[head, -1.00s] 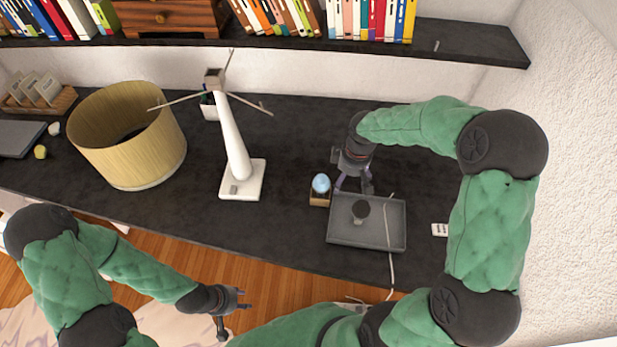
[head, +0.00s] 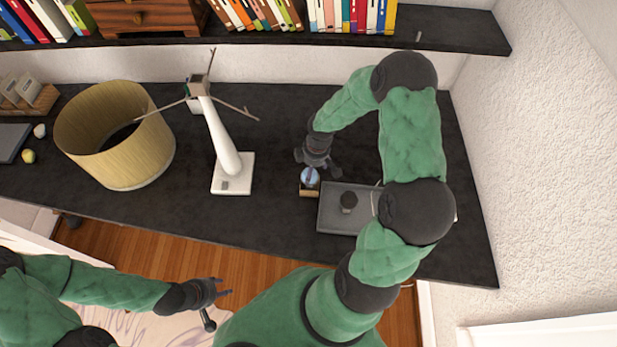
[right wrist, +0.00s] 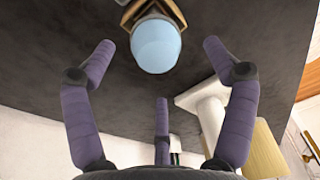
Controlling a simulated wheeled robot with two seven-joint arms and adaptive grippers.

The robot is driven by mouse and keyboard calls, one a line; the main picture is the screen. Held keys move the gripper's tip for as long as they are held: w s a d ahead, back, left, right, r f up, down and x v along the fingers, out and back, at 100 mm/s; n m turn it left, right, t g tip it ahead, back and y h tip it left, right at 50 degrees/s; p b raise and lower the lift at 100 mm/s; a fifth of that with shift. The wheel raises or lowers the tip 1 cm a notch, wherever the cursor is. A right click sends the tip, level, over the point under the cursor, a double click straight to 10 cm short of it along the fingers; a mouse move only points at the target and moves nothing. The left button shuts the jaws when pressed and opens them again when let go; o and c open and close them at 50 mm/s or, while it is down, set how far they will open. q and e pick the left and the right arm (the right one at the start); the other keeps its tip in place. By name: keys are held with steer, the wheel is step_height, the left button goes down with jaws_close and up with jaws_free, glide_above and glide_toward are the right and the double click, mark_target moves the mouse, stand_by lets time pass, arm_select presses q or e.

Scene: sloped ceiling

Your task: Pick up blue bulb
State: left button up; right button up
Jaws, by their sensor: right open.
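The blue bulb (head: 310,176) sits in a small wooden holder (head: 309,193) on the dark desk. In the right wrist view, the rounded light-blue bulb (right wrist: 156,45) is at the top middle, with part of its wooden holder (right wrist: 140,10) behind it. My right gripper (head: 318,170) is right over the bulb in the head view. Its purple fingers (right wrist: 158,75) are spread open, with the bulb ahead between the two outer fingers and not held. My left gripper (head: 222,293) is open and empty, over the floor in front of the desk.
A grey tray (head: 335,222) with a dark round object (head: 348,202) is just right of the holder. A bookshelf (head: 455,35) runs above the desk's back.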

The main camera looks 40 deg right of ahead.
steer(key=shift+w+f, duration=0.2)
steer(key=shift+f, duration=1.35)
steer(key=shift+w+f, duration=0.15)
steer(key=shift+f, duration=1.4)
steer(key=shift+c, duration=0.3)
steer(key=c, duration=1.1)
